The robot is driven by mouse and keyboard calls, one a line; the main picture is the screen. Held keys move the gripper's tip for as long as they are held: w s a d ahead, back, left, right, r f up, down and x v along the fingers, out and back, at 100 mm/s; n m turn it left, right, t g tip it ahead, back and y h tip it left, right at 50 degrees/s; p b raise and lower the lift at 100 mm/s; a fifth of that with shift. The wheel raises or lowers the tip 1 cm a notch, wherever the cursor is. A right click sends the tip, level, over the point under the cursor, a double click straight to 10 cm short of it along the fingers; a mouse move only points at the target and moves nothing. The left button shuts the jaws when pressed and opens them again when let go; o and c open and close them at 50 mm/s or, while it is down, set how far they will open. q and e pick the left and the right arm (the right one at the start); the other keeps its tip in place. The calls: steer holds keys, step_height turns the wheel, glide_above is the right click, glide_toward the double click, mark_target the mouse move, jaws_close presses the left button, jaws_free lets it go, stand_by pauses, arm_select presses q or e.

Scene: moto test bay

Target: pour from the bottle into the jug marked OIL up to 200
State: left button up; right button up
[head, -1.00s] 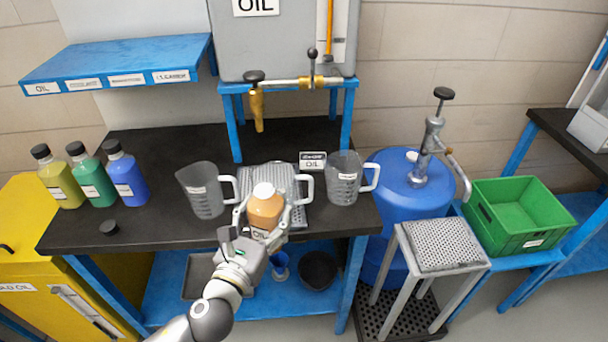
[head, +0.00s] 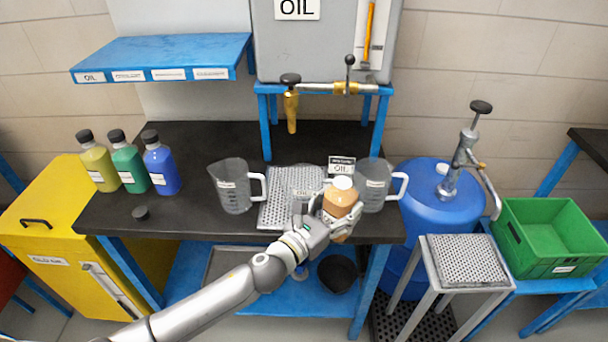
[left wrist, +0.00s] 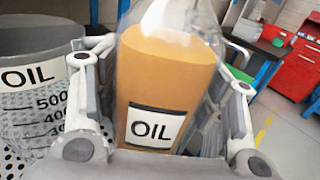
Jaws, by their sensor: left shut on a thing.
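My left gripper (head: 328,216) is shut on a clear bottle (head: 340,200) with a white top and orange-brown oil. The bottle is about upright, in front of the gap between the middle and right jugs. In the left wrist view the bottle (left wrist: 168,85), labelled OIL, is between the fingers, its top out of frame. The grey clear jug marked OIL (head: 304,184) stands on a perforated metal tray (head: 275,211), left of the bottle and partly hidden by my gripper. This jug (left wrist: 35,100) shows marks 500 and 400 in the left wrist view; I see no oil in it.
Similar jugs stand left (head: 234,188) and right (head: 372,188). A brass tap (head: 291,110) hangs above the bench. A blue drum (head: 440,210) stands right. The bench's left middle is clear.

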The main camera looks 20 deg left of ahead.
mark_target(333, 184)
arm_select(q)
steer(key=shift+r, duration=0.2)
steer(key=shift+r+p, duration=0.45)
step_height(333, 184, up, 3)
steer(key=shift+a+n+p, duration=0.1)
steer(key=shift+n+p, duration=1)
steer(key=shift+p, duration=0.15)
steer(key=shift+w+a+r+n+p, duration=0.1)
steer(key=shift+a+r+n+p, duration=0.1)
steer(key=shift+r+n+p, duration=0.5)
steer(key=shift+w+a+r+n+p, duration=0.15)
steer(key=shift+r+n, duration=0.3)
steer(key=shift+n, duration=0.55)
steer(key=shift+a+f+n, duration=0.15)
steer(key=shift+f+n, duration=0.05)
steer(key=shift+n, duration=0.2)
steer(key=shift+w+a+n, duration=0.1)
steer(key=shift+a+n, duration=0.05)
steer(key=shift+n, duration=0.35)
steer(key=shift+r+n, duration=0.3)
steer(key=shift+n, duration=0.2)
